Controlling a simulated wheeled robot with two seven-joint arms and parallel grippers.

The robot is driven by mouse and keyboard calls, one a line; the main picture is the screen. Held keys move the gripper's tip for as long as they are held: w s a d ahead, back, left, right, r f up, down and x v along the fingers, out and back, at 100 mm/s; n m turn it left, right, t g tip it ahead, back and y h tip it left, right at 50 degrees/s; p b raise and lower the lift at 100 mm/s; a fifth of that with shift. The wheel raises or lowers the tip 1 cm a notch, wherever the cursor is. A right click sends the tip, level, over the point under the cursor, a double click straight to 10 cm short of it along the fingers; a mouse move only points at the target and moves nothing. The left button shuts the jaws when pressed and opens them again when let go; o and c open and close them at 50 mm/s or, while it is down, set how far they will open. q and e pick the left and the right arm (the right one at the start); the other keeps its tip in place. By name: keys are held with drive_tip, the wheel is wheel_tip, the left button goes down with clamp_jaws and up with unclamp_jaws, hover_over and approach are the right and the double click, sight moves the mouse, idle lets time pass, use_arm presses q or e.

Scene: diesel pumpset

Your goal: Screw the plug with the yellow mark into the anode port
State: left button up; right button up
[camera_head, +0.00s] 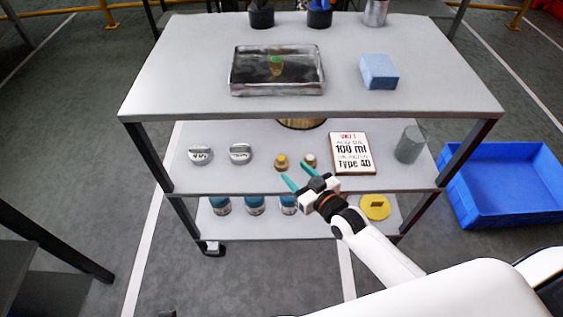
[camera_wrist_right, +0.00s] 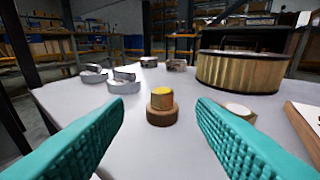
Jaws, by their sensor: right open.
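The plug with the yellow mark (camera_head: 281,162) stands upright on the middle shelf of the cart. In the right wrist view the plug (camera_wrist_right: 161,106) shows a brown base and a yellow top, centred ahead between the fingers. My right gripper (camera_head: 307,181) is open and empty in front of the shelf's near edge. Its teal fingers (camera_wrist_right: 160,130) spread on either side of the plug without touching it. A second plug with a pale top (camera_head: 310,160) stands just right of it, partly behind the right finger in the wrist view. I cannot make out an anode port. My left gripper is not in view.
A sign (camera_head: 352,153) and a grey cylinder (camera_head: 410,144) stand to the right on the middle shelf, two metal caps (camera_head: 240,153) to the left. A round brass-coloured filter (camera_wrist_right: 240,72) stands behind. The top shelf (camera_head: 190,60) overhangs, holding a tray (camera_head: 236,84) and blue block (camera_head: 379,72).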

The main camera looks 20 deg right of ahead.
sight(282, 157)
drive_tip(key=x, duration=0.3)
drive_tip(key=shift+w+f+b, duration=0.1)
drive_tip(key=shift+w+b, duration=0.1)
drive_tip(key=shift+b, duration=0.1)
drive_tip(key=shift+b+x, duration=0.65)
drive_tip(key=shift+x, duration=1.7)
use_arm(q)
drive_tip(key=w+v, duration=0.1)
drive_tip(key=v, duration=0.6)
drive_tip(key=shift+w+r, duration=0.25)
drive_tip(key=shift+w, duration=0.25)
use_arm(e)
drive_tip(key=shift+c, duration=0.2)
clamp_jaws()
